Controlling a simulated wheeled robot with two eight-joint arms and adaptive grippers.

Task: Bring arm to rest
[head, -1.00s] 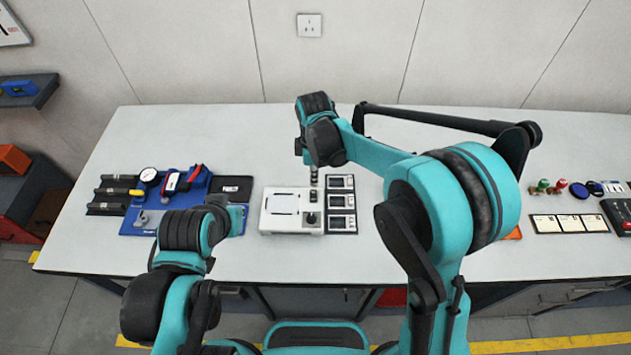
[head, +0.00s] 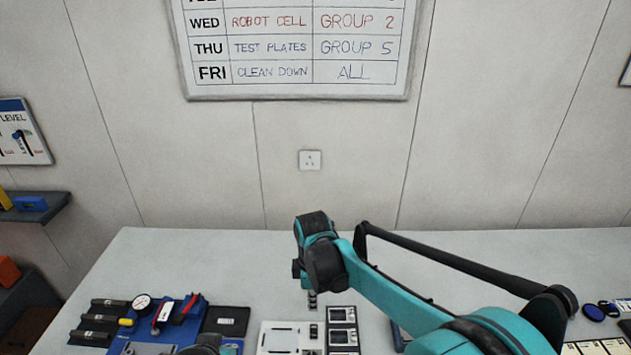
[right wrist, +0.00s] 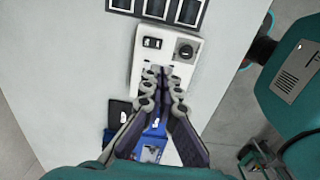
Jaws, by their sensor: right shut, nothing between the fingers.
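My right arm reaches in from the right of the head view, and its gripper (head: 312,299) points down above the bench, mostly hidden behind the dark wrist. In the right wrist view the right gripper (right wrist: 164,84) has its fingers together with nothing between them. It is over the white box with a black dial (right wrist: 189,68); I cannot tell how high above it. Of my left arm only a dark joint shows at the bottom edge of the head view, and its gripper is out of sight.
The white bench (head: 210,260) holds the white box (head: 272,338) and a dark-framed panel (head: 342,328) beside it. At left lie a blue tray (head: 120,344) with a dial gauge (head: 141,303) and a black case (head: 226,320). The bench's back strip is clear.

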